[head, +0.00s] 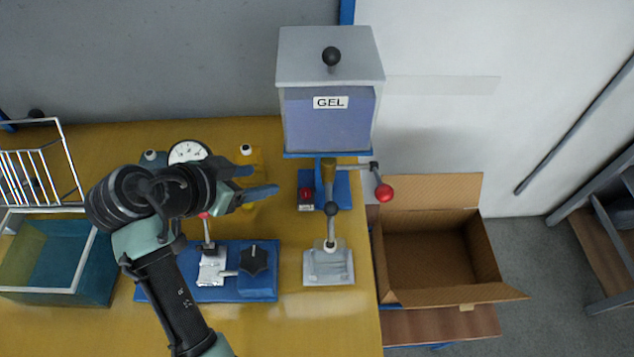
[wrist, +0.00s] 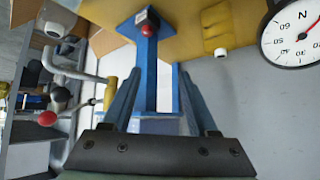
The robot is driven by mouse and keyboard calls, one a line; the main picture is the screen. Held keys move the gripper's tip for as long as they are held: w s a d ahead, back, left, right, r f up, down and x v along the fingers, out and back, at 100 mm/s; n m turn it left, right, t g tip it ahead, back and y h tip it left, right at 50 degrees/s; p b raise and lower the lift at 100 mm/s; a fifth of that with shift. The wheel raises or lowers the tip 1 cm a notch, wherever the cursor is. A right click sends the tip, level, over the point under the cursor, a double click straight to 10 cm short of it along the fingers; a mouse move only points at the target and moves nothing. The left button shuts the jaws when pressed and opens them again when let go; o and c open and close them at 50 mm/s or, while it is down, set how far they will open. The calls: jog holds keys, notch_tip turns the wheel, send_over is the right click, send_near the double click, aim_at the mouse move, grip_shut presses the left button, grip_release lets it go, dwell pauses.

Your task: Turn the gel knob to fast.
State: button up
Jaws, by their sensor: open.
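The gel dispenser (head: 330,115) is a grey-lidded box labelled GEL on a blue stand in the head view. A lever with a red ball (head: 383,192) sticks out to its right; the red ball also shows in the wrist view (wrist: 47,118). A black ball knob (head: 331,56) tops the lid. No "fast" mark is readable, and I cannot tell which part is the gel knob. My gripper (head: 263,180) is open and empty, left of the dispenser's stand. In the wrist view the blue stand (wrist: 148,75) shows between my fingers (wrist: 160,75), beyond them.
A blue fixture (head: 265,285) with a black star knob (head: 254,260) sits below my gripper. A clamp on a grey base (head: 328,280) stands right of it. A dial gauge (head: 190,152), a teal bin (head: 50,290) and a wire rack (head: 35,170) are left. An open cardboard box (head: 430,250) is right.

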aim_at(304, 193)
jog(key=shift+m+g+h, duration=0.3)
jog(key=shift+g+h, duration=0.1)
jog(key=shift+g, duration=0.1)
jog(key=x, duration=0.4)
jog(key=s+f+x, duration=0.1)
jog(key=x, duration=0.4)
jog(key=s+x, duration=0.1)
jog(key=x, duration=0.4)
jog(key=shift+f, duration=0.55)
jog(key=shift+a, duration=0.1)
grip_shut()
